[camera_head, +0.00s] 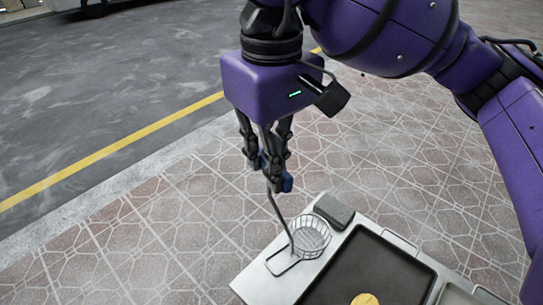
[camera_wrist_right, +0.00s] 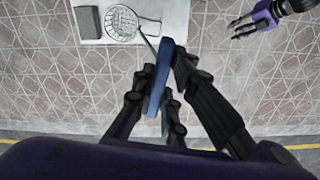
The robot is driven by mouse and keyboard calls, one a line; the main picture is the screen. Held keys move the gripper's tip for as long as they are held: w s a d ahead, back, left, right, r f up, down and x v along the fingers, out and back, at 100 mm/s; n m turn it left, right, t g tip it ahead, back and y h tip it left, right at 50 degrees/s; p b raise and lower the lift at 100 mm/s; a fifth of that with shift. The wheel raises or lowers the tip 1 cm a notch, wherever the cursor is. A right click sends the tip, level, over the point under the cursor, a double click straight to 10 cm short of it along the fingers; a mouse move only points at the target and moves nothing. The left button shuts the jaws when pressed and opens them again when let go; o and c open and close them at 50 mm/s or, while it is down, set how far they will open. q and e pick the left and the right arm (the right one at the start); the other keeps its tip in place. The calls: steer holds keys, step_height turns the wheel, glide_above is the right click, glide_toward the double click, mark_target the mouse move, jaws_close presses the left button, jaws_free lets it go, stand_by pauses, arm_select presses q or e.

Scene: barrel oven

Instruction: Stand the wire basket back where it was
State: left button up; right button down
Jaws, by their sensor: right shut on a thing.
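My right gripper (camera_head: 270,168) is shut on the blue handle (camera_head: 286,183) of the wire basket (camera_head: 311,236). The handle slants steeply up from the round wire bowl, which is at the left end of a pale metal worktop (camera_head: 262,291). I cannot tell whether the bowl touches the top. The bowl also shows in the right wrist view (camera_wrist_right: 122,23), with the blue handle (camera_wrist_right: 160,78) between the fingers. My left gripper (camera_wrist_right: 243,27) is in the upper right of the right wrist view, with its fingers apart and empty.
A grey block (camera_head: 334,211) stands close behind the bowl. A black griddle (camera_head: 372,272) with a yellow round item (camera_head: 365,299) lies to the right. A bent wire frame (camera_head: 283,264) is at the worktop's left edge. Tiled paving is clear to the left.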

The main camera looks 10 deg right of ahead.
arm_select(q)
steer(key=shift+s+f, duration=0.1)
arm_select(e)
steer(key=shift+f, duration=0.1)
steer(key=c, duration=1.4)
jaws_free()
steer(key=shift+o, duration=0.2)
steer(key=shift+r+p, duration=0.85)
steer(key=shift+r, duration=2.6)
steer(key=shift+r+p, duration=0.35)
steer(key=shift+r, duration=0.7)
arm_select(q)
steer(key=shift+t, duration=0.5)
steer(key=w+r, duration=0.1)
steer(key=r, duration=0.1)
steer(key=w+r, duration=0.2)
steer(key=shift+w+r, duration=0.1)
